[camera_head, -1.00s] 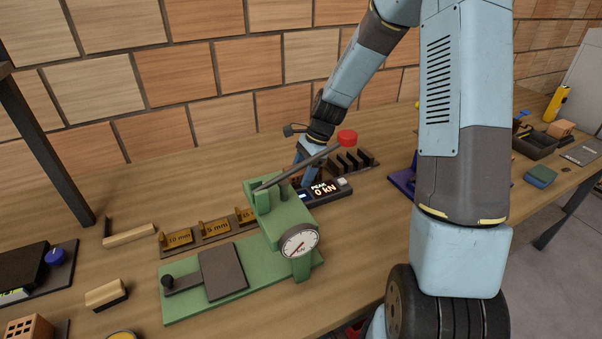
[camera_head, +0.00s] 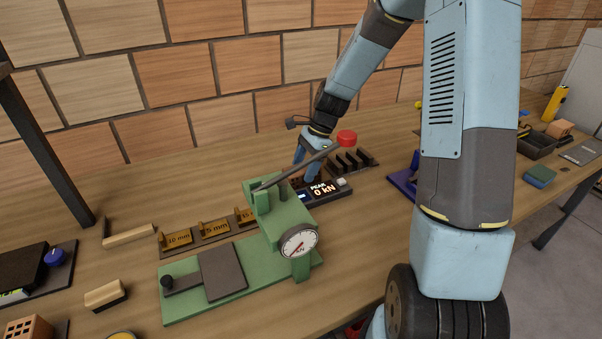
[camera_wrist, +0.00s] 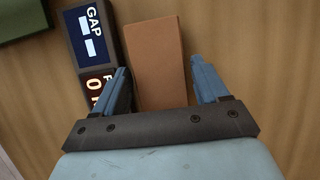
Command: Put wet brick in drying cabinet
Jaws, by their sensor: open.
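A plain orange-brown brick (camera_wrist: 154,42) lies on the wooden bench in the wrist view, beside the display box (camera_wrist: 92,42). My gripper (camera_wrist: 158,66) is open, with one blue finger on each side of the brick's near part. The left finger overlaps the display box in the picture. I cannot tell whether the fingers touch the brick. In the head view my gripper (camera_head: 305,164) is behind the green press, and the brick there is mostly hidden. A pale grey upright panel (camera_head: 585,75) shows at the far right; I cannot tell whether it is the drying cabinet.
The green press (camera_head: 285,222) with its red-knobbed lever (camera_head: 347,138) stands in front of my gripper. Gap blocks (camera_head: 214,227) lie left of it, and a dark slotted rack (camera_head: 353,160) is to the right. Bare bench lies at the back left.

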